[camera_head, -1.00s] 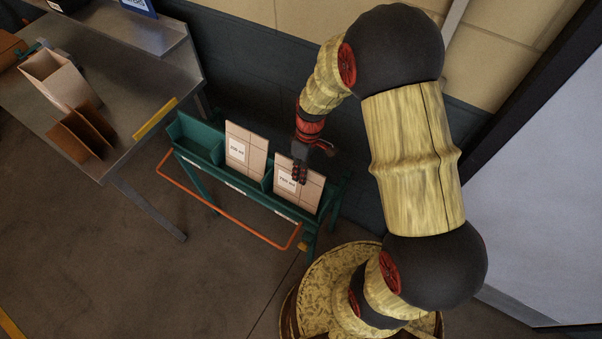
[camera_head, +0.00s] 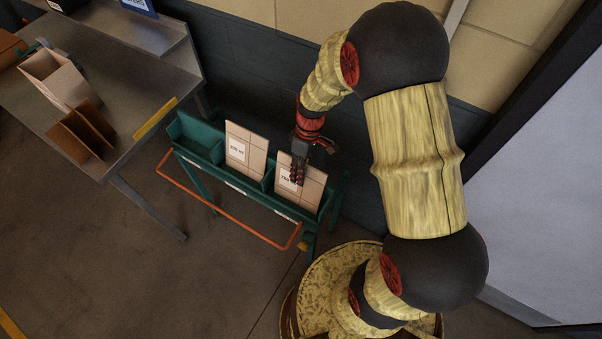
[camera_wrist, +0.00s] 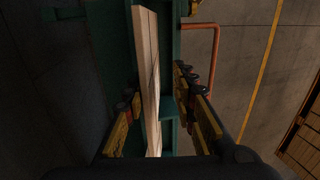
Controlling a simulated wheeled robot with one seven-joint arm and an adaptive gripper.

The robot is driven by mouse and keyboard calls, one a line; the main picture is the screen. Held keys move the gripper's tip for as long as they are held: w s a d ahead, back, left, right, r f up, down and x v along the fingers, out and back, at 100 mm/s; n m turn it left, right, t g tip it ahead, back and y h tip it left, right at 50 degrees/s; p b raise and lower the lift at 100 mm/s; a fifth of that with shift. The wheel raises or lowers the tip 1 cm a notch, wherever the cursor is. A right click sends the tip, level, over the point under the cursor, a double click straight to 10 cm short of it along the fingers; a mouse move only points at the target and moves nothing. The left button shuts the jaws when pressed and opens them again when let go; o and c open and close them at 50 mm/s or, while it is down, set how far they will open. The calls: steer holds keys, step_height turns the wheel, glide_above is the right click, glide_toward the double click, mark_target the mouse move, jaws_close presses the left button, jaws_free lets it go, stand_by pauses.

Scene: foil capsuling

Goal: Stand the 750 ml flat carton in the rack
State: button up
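The 750 ml flat carton (camera_head: 311,191), a pale flat panel with a white label, stands in the right-hand compartment of the green rack (camera_head: 205,154). My gripper (camera_head: 299,168) is at its top edge, with a dark finger in front of the panel partly covering the label. In the wrist view the carton (camera_wrist: 147,70) shows edge-on between the fingers of my gripper (camera_wrist: 158,88). The fingers are spread, with a clear gap on the carton's right side. Contact on its left side cannot be told. The carton's lower edge is hidden inside the rack.
Another flat carton (camera_head: 246,150) stands in the rack's middle compartment; the left compartment is empty. An orange rail (camera_head: 222,216) runs along the rack's front. A metal table (camera_head: 112,65) with open boxes stands at left. A wall is close behind the rack.

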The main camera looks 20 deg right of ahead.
steer(key=v, duration=1.1)
steer(key=shift+a, duration=0.1)
steer(key=s+a+r+m+t+h+b, duration=0.2)
steer(key=s+r+m+t, duration=0.5)
steer(key=s+r, duration=0.9)
step_height(320, 180, up, 3)
steer(key=shift+s+a+f+b, duration=0.15)
steer(key=shift+a+f+b, duration=0.05)
steer(key=shift+a+b, duration=0.5)
